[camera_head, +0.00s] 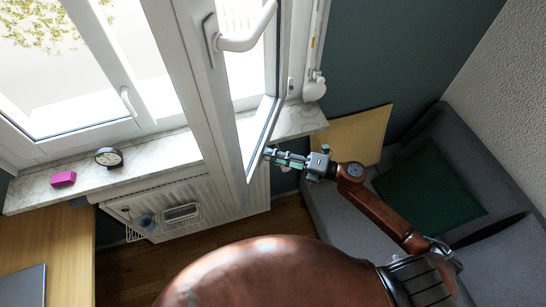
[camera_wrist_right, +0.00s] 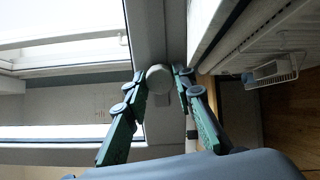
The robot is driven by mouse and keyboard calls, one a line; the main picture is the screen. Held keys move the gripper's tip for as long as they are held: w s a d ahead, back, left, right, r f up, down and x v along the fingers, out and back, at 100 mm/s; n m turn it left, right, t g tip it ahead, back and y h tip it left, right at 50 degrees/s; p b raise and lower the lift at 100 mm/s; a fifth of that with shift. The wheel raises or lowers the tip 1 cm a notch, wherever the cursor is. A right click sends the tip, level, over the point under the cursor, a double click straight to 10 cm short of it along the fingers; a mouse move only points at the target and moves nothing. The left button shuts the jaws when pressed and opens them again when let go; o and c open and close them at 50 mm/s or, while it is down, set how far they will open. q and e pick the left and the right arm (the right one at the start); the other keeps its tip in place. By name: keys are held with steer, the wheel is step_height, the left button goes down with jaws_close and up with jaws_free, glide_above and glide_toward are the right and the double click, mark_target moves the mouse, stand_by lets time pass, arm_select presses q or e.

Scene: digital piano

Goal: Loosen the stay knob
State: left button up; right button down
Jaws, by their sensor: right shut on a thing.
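The stay knob (camera_wrist_right: 159,78) is a round, pale grey-white knob at the lower edge of the open window sash (camera_head: 262,137). In the right wrist view it sits between the two green-sided fingers of my right gripper (camera_wrist_right: 160,74), one finger on each side. My right gripper (camera_head: 270,154) is shut on it. In the head view the fingers reach the sash's lower corner from the right, and the knob itself is hidden or too small to make out. My left gripper is not in view.
A marble sill (camera_head: 136,160) holds a black clock (camera_head: 109,157) and a magenta box (camera_head: 63,179). A radiator (camera_head: 240,196) with a wire basket (camera_wrist_right: 272,73) is below. The window handle (camera_head: 243,37) is above my gripper. A grey sofa (camera_head: 336,214) stands at the right.

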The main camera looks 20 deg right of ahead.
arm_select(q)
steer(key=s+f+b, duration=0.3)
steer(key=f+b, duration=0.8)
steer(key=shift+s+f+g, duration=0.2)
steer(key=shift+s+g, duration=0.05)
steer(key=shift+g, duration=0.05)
arm_select(e)
steer(key=shift+f+n, duration=0.1)
steer(key=shift+n, duration=6.5)
steer(key=c, duration=1.6)
jaws_free()
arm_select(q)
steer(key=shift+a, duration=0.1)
